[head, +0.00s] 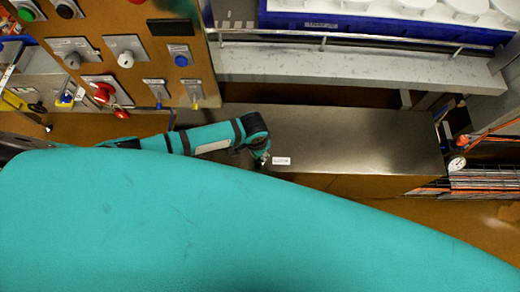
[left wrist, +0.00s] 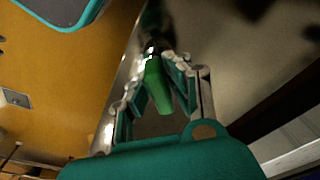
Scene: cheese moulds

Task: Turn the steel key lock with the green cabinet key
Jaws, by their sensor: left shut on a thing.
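The green cabinet key (left wrist: 157,85) is between the fingers of my left gripper (left wrist: 160,72) in the left wrist view. The gripper is shut on its green head. The key's far end meets a small shiny steel round piece (left wrist: 152,48), which looks like the steel key lock. I cannot tell how deep the key sits or how far it is turned. In the head view my left gripper (head: 261,158) is at the front edge of a steel cabinet (head: 350,140), beside a small white label (head: 281,160). The key is too small to make out there. My right gripper is not in view.
A brown panel (head: 140,20) with knobs, buttons and keys stands at the upper left. A grey shelf (head: 350,65) with a rail and a blue crate (head: 380,30) is behind the cabinet. The cabinet top is clear. A wire rack (head: 485,180) stands at the right.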

